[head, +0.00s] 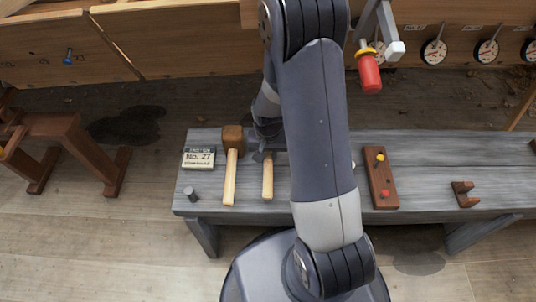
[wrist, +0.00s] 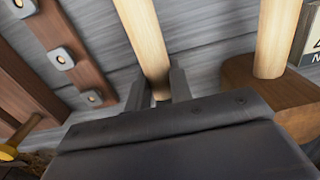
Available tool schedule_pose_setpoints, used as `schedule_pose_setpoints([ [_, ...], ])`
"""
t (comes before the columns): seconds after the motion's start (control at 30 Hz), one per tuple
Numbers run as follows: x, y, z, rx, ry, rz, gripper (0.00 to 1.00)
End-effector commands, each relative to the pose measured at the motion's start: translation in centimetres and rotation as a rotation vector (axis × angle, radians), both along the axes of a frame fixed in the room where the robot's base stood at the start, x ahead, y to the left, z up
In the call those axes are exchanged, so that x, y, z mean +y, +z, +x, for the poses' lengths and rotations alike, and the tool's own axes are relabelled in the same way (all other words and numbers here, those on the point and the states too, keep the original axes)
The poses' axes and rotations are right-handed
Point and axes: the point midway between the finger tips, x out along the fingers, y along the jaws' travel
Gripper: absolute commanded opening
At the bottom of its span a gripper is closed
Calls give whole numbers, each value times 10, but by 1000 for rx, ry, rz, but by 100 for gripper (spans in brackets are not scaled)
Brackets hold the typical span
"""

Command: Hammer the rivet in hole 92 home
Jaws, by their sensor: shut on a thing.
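My gripper (wrist: 160,88) is shut on the pale wooden handle (wrist: 145,38) of a tool in the wrist view. The same handle (head: 268,182) lies over the grey bench in the head view, and its head end is hidden by my gripper and arm. A wooden mallet (head: 232,140) with a pale handle lies just left of it; in the wrist view the mallet head (wrist: 245,82) is to the right of my fingers. A blue rivet-like piece (head: 68,57) sticks out of the hull planking at the upper left. The numbers near it are too small to read.
The grey bench (head: 440,165) bears a sign (head: 198,157), a small dark cylinder (head: 190,193), a brown block (head: 381,185) with yellow and red pieces, and a small bracket (head: 464,194). A red-ended object (head: 369,75) hangs above. A wooden trestle (head: 60,130) stands left; floor between is clear.

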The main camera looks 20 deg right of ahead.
Motion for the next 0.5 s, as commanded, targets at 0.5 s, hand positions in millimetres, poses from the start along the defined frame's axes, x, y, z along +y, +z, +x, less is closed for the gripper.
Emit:
schedule_pose_setpoints([
  [0.5,0,13,1,-2,0,0,0],
])
